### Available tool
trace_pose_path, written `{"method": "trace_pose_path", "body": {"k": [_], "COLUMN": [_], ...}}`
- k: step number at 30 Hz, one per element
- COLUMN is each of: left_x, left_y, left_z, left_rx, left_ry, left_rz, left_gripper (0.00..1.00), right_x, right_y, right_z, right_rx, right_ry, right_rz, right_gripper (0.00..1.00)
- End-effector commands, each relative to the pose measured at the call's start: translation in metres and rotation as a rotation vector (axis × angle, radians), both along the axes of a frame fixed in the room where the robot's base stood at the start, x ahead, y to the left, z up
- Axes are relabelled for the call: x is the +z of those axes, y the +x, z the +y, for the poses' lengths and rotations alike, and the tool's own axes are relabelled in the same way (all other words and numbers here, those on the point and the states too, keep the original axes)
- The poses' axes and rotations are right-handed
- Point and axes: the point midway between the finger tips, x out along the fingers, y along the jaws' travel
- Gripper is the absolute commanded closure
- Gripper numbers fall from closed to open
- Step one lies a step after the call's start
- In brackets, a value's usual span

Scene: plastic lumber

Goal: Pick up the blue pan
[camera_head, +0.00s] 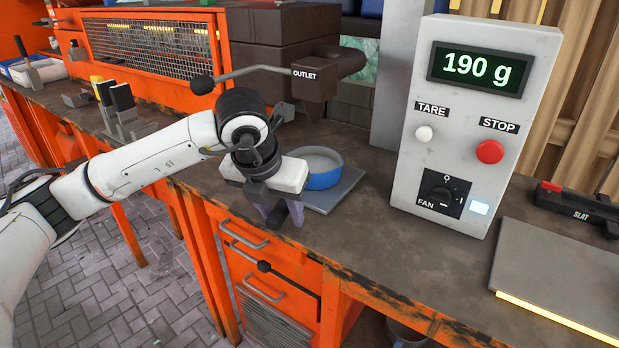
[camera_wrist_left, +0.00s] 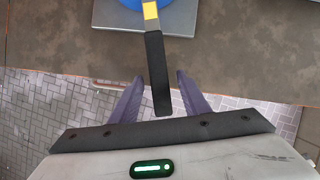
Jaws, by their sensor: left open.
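The blue pan (camera_head: 325,180) sits on a flat grey plate (camera_head: 344,194) on the workbench, under the outlet. In the left wrist view only a sliver of the blue pan (camera_wrist_left: 131,4) shows at the top edge. Its black handle (camera_wrist_left: 155,70), with a yellow patch near the pan, points toward my gripper. My left gripper (camera_head: 284,216) is open in front of the pan, by the bench's front edge. In the left wrist view its purple fingers (camera_wrist_left: 159,92) stand on either side of the handle's end, with gaps showing. My right gripper is not in view.
A grey scale box (camera_head: 460,130) reading 190 g stands to the right of the pan. The brown outlet (camera_head: 318,80) and its lever overhang behind my gripper. Orange drawers (camera_head: 265,270) lie below the bench edge. A grey panel (camera_head: 560,275) lies at the right.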

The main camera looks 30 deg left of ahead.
Motion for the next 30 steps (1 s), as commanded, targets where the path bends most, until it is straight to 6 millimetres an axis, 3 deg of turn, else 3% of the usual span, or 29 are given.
{"method": "trace_pose_path", "body": {"k": [9,17,30], "left_x": [-0.008,-0.008,0.004], "left_y": [0.003,0.003,0.005], "left_z": [0.0,0.0,0.0], "left_rx": [-0.002,-0.002,-0.001], "left_ry": [-0.001,-0.001,-0.002], "left_rz": [-0.001,-0.001,-0.01], "left_gripper": [0.58,1.0,1.0], "right_x": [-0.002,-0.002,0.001], "right_y": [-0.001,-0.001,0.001], "right_z": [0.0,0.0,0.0], "right_rx": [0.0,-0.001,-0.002], "right_ry": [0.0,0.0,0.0], "right_rz": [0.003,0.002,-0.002], "right_gripper": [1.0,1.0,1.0]}}
